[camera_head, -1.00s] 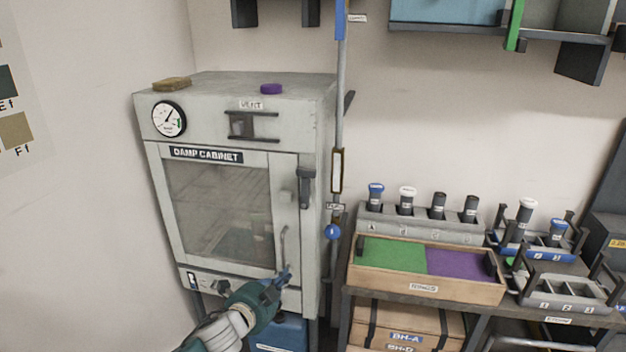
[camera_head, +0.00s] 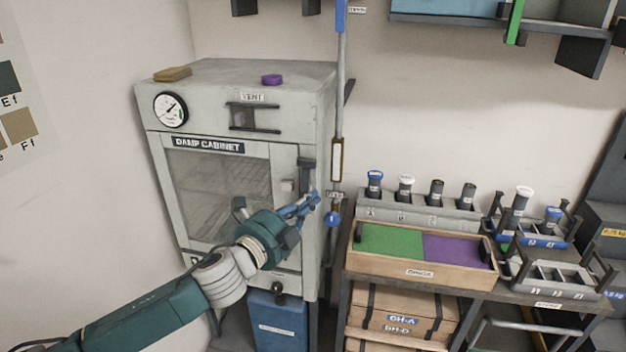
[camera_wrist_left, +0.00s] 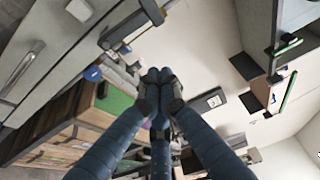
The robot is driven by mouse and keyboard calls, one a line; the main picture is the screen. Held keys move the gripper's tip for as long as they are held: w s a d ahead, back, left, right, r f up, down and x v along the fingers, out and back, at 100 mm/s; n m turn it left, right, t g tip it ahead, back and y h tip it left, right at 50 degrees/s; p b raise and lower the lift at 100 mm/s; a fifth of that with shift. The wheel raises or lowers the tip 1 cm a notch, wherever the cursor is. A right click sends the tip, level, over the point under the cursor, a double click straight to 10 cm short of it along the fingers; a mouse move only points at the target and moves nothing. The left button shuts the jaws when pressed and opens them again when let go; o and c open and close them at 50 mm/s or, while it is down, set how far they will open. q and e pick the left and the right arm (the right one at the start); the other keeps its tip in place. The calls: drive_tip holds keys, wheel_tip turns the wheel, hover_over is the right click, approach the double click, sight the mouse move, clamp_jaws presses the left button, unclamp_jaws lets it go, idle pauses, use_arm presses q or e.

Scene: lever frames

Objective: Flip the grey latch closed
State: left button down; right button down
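The dark grey latch (camera_head: 306,163) is on the right side of the damp cabinet's front, to the right of a small pale block (camera_head: 288,186) on the door. Its upper part shows; its lower part is behind my left gripper's fingers. My left gripper (camera_head: 314,201) is in front of the cabinet's right edge, just below the visible part of the latch. I cannot tell whether it touches it. In the left wrist view the blue fingers (camera_wrist_left: 158,80) have their dark tips together, with nothing seen between them. My right gripper is not in view.
The damp cabinet (camera_head: 238,82) has its glazed door against its front. A vertical pole with a blue round tag (camera_head: 332,219) stands close right of my fingers. Further right, a shelf holds a wooden tray (camera_head: 421,272) and tube racks. A blue box (camera_head: 283,326) is below the cabinet.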

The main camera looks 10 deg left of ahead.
sight(306, 179)
use_arm(q)
drive_tip(key=w+p, duration=0.1)
drive_tip(key=w, duration=0.1)
drive_tip(key=w+p, duration=0.1)
drive_tip(key=w, duration=0.2)
drive_tip(key=w+p, duration=0.2)
drive_tip(key=w, duration=0.1)
drive_tip(key=shift+w+a, duration=0.25)
drive_tip(key=shift+a, duration=0.1)
drive_tip(key=shift+d, duration=0.1)
